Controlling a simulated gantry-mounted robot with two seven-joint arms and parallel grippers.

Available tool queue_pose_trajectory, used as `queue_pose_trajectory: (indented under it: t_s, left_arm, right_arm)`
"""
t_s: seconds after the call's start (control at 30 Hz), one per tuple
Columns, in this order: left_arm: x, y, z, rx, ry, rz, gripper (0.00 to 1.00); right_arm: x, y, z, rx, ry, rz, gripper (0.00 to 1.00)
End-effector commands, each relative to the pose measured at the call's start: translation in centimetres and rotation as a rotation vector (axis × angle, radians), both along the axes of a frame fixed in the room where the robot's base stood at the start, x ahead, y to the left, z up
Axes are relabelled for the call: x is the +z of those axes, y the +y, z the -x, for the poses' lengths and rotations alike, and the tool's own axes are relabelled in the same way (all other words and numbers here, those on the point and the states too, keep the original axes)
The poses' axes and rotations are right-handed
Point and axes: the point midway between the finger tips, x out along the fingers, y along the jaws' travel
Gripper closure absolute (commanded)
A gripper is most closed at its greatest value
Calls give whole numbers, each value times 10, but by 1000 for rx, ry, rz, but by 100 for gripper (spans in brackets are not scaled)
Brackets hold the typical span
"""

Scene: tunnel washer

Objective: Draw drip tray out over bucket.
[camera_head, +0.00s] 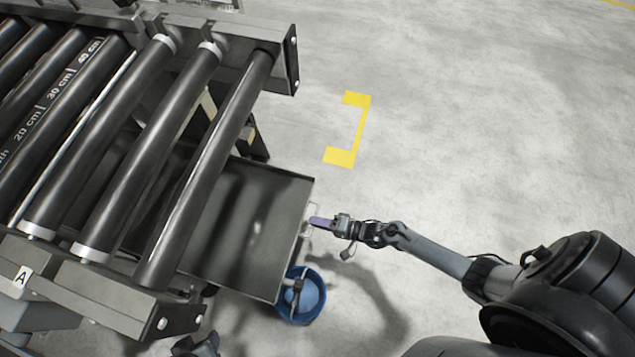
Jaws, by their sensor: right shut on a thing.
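The drip tray (250,215) is a shallow dark metal tray extending to the right from under the roller conveyor. A thin light handle (307,216) is on its outer edge. My right gripper (318,222), with purple fingertips, is shut on this handle. The blue bucket (309,302) stands on the floor at the tray's near outer corner. The tray corner and a small dark fitting (298,285) overlap the bucket in this view, hiding part of it.
The roller conveyor (140,140) fills the upper left, its end frame (100,295) close to the tray. A yellow floor marking (360,130) lies beyond the tray. The concrete floor to the right is clear apart from my right arm.

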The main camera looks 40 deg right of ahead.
Motion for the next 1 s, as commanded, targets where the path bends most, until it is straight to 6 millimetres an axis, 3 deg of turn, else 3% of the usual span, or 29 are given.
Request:
queue_pose_trajectory:
  t_s: [0.17,0.2,0.33,0.73,1.0]
  left_arm:
    - [0,0,0,0,1,0,49]
    - [0,0,0,-1,1,0,49]
    - [-1,1,0,-3,0,-4,49]
    - [2,3,0,-9,1,-14,49]
    - [18,3,0,-9,1,-13,49]
  right_arm:
    - [-1,-2,0,-2,2,3,100]
    - [-1,-2,0,-2,2,3,83]
    - [-1,-1,0,-2,2,3,63]
    - [1,-3,4,-1,2,2,63]
    - [11,-25,34,-1,4,3,63]
